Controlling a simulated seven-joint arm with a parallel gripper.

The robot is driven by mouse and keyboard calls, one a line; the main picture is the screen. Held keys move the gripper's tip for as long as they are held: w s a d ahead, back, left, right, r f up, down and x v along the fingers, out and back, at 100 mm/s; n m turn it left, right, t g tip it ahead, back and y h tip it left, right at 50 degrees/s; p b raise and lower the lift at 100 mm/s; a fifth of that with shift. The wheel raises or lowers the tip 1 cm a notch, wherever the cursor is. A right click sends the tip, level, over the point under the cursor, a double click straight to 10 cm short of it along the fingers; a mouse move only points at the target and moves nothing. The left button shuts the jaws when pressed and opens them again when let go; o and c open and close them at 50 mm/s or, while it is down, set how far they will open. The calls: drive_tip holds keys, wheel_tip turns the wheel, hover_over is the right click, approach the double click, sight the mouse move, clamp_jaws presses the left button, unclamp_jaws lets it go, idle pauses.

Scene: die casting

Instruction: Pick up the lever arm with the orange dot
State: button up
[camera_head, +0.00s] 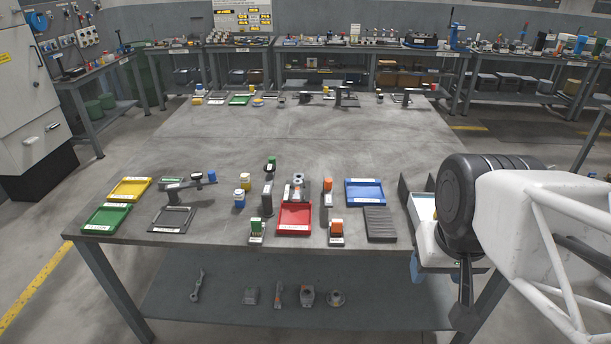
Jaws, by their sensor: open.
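On the shelf below the table, a slim grey lever-shaped part (197,285) lies at the left. A shorter upright lever-like part (278,294) with a small reddish spot lies near the middle, and a grey part with a round end (307,295) sits right of it. The parts are too small to tell for sure which is the lever arm with the orange dot. My gripper (465,292) is the dark end hanging below my arm's black joint at the table's right front corner. It is open, well to the right of these parts, and its fingertips are hard to make out.
The table top (290,135) is clear in the middle. Along its front stand green (107,218), yellow (130,189), red (294,219) and blue (365,191) trays, a dark stand and small bottles. The table edge overhangs the shelf (380,300). Table legs bound it.

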drive_tip(key=shift+c, duration=0.6)
drive_tip(key=w+a, duration=0.3)
drive_tip(key=w, duration=0.8)
drive_tip(key=w+a+g, duration=0.1)
drive_tip(key=w+a, duration=0.2)
drive_tip(key=w, duration=0.8)
drive_tip(key=w+a, duration=0.3)
drive_tip(key=w, duration=0.8)
drive_tip(key=shift+g, duration=0.8)
drive_tip(key=w+a+f, duration=0.5)
drive_tip(key=w+f, duration=0.1)
drive_tip(key=w, duration=0.2)
drive_tip(key=w+a+f, duration=0.5)
drive_tip(key=w+f, duration=0.2)
drive_tip(key=w, duration=0.1)
drive_tip(key=w+a+f, duration=0.6)
drive_tip(key=w+f, duration=0.1)
drive_tip(key=w, duration=0.1)
drive_tip(key=shift+w, duration=0.2)
drive_tip(key=shift+w+f, duration=0.1)
drive_tip(key=shift+f, duration=0.1)
